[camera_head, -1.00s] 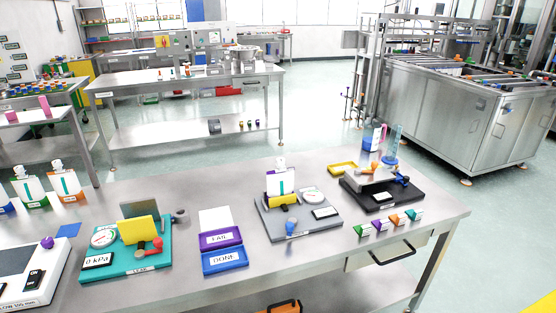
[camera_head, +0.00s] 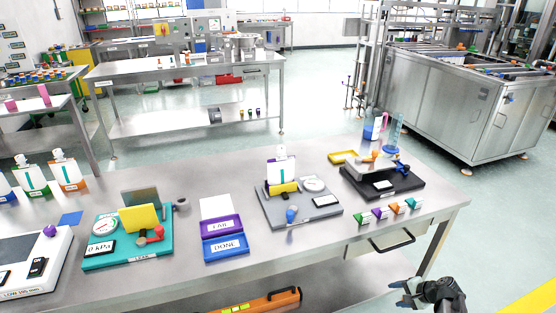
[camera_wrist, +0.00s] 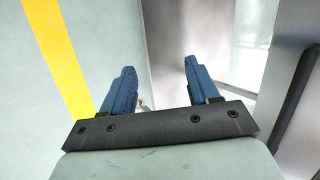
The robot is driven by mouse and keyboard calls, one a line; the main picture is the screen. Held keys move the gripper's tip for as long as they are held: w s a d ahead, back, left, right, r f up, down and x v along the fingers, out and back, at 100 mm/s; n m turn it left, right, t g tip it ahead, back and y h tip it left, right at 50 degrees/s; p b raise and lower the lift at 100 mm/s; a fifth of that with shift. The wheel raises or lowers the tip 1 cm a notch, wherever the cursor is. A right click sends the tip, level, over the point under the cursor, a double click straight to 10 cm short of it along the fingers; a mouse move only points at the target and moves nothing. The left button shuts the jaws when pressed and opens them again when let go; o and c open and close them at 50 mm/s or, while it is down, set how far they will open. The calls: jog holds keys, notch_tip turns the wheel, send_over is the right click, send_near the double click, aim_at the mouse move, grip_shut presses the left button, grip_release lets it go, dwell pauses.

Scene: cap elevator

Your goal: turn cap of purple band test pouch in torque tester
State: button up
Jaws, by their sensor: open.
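A white pouch (camera_head: 281,170) with a teal stripe and a pale cap stands upright in a tester with a grey base (camera_head: 300,215). The tester has a round dial (camera_head: 314,184) and a blue knob (camera_head: 291,214). My gripper (camera_head: 399,293) is at the lower right in the head view, off the table's front edge and well apart from the pouch. In the wrist view my gripper (camera_wrist: 159,68) has its two blue fingers apart with nothing between them.
A teal leak tester (camera_head: 128,250) and the purple (camera_head: 222,226) and blue DONE (camera_head: 226,247) trays stand left. A black-based device (camera_head: 382,184) and several coloured clips stand right. A drawer handle (camera_head: 391,241) juts below the table edge. More pouches (camera_head: 30,178) stand far left.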

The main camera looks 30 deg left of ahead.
aim_at(281, 150)
jog(key=w+a+r+m+t+y, duration=0.1)
jog(key=w+r+m+t+y, duration=0.15)
jog(key=w+r, duration=0.95)
jog(key=w+r+m+t+y, duration=0.1)
jog(key=w+r+t, duration=0.2)
jog(key=w+r, duration=0.9)
jog(key=s+a+r+m+g+y, duration=0.2)
jog(key=s+a+r, duration=0.2)
jog(key=a, duration=1.4)
jog(key=s+a+r+m+g+y, duration=0.3)
jog(key=a+r, duration=0.3)
jog(key=a, duration=1.1)
jog(key=s+a+r+m+g+y, duration=0.2)
jog(key=s+a+r, duration=0.3)
jog(key=a, duration=1.3)
jog(key=shift+s+a+r+g+y, duration=0.35)
jog(key=shift+r+g, duration=0.2)
jog(key=shift+g, duration=0.1)
jog(key=c, duration=1)
jog(key=shift+o, duration=0.2)
